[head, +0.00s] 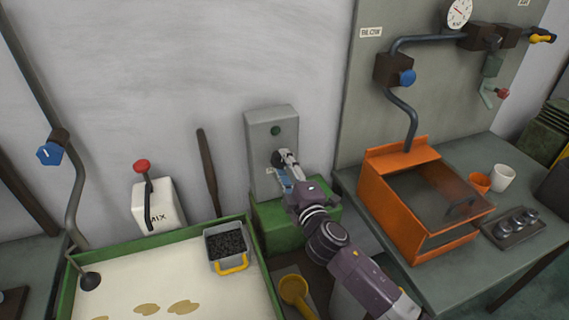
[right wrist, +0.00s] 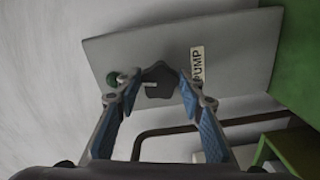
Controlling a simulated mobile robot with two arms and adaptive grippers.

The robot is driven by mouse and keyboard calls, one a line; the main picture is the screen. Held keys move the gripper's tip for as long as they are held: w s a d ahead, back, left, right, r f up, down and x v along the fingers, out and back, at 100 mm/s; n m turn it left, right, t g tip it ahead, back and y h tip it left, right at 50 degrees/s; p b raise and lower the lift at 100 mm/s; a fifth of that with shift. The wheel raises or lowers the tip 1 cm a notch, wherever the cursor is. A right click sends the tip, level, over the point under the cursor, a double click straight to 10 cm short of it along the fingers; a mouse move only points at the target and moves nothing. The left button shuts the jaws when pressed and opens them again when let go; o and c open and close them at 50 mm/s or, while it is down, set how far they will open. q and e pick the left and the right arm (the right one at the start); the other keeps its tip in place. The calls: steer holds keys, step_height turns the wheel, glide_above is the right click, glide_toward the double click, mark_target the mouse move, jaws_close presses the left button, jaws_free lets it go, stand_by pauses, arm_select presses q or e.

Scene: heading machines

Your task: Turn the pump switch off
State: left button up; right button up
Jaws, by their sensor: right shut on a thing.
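The pump switch box is a grey box (head: 258,128) on a green base (head: 275,235) against the wall; it also fills the upper middle of the right wrist view (right wrist: 230,45). In that view it bears a PUMP label (right wrist: 197,66), a green lamp (right wrist: 112,79) and a dark switch knob (right wrist: 158,72) with a pale mark. My right gripper (right wrist: 158,88) has its two fingertips on either side of the knob and is shut on it. In the head view my right gripper (head: 282,168) largely hides the knob. My left gripper is not in view.
A green-rimmed tray (head: 254,252) of pale liquid, with a bin of dark pellets (head: 226,243), lies left of my arm. A MIX switch box (head: 157,207) stands behind it. An orange box (head: 388,208) stands on the right bench. A yellow scoop (head: 294,290) lies below.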

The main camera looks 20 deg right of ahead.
steer(key=shift+n+p, duration=0.3)
steer(key=shift+n, duration=0.9)
steer(key=o, duration=1.1)
steer(key=shift+a, duration=0.1)
steer(key=shift+o, duration=0.3)
steer(key=s, duration=1.2)
steer(key=shift+d, duration=0.25)
steer(key=shift+s, duration=0.1)
